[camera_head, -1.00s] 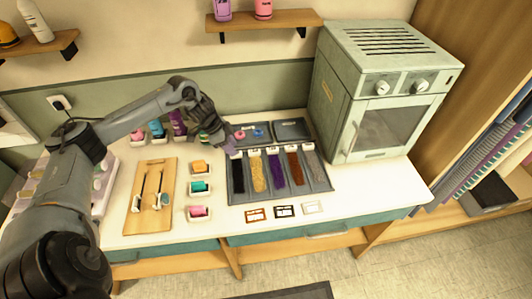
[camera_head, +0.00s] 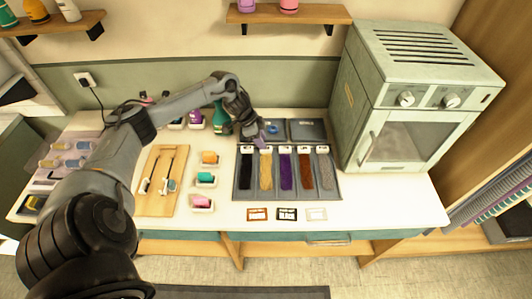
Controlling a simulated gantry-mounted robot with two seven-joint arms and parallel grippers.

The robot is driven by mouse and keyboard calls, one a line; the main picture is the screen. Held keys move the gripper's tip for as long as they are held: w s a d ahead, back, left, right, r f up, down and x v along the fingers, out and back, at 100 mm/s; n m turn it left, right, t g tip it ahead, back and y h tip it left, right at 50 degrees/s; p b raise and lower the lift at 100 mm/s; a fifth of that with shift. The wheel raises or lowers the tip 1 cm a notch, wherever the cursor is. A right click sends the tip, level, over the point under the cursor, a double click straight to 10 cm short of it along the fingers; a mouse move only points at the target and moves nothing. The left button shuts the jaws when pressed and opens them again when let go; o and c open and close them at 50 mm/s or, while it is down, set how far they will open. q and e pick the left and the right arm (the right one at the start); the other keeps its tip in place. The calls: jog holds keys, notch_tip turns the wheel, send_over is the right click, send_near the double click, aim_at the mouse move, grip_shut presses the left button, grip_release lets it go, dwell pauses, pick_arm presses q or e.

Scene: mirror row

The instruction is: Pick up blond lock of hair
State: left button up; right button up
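The blond lock of hair (camera_head: 266,172) lies in a dark grey tray (camera_head: 332,195), second from the left in a row of locks. A black lock (camera_head: 246,172) is on its left and a purple lock (camera_head: 285,171) on its right. My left gripper (camera_head: 260,139) is above the back part of the tray, just behind the white top ends of the black and blond locks. It appears apart from the blond lock. Its fingers are small and dark here, so I cannot tell whether they are open. My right gripper is not in view.
Auburn (camera_head: 306,171) and grey (camera_head: 325,171) locks fill the tray's right side. A pale green oven (camera_head: 410,95) stands to the right. A wooden board (camera_head: 160,182) and small coloured items stand left of the tray. Three cards (camera_head: 287,214) lie in front.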

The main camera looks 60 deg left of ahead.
pick_arm(q)
jog(key=shift+p+x, duration=0.3)
jog(key=shift+x, duration=1.85)
jog(key=shift+c, duration=0.4)
grip_shut()
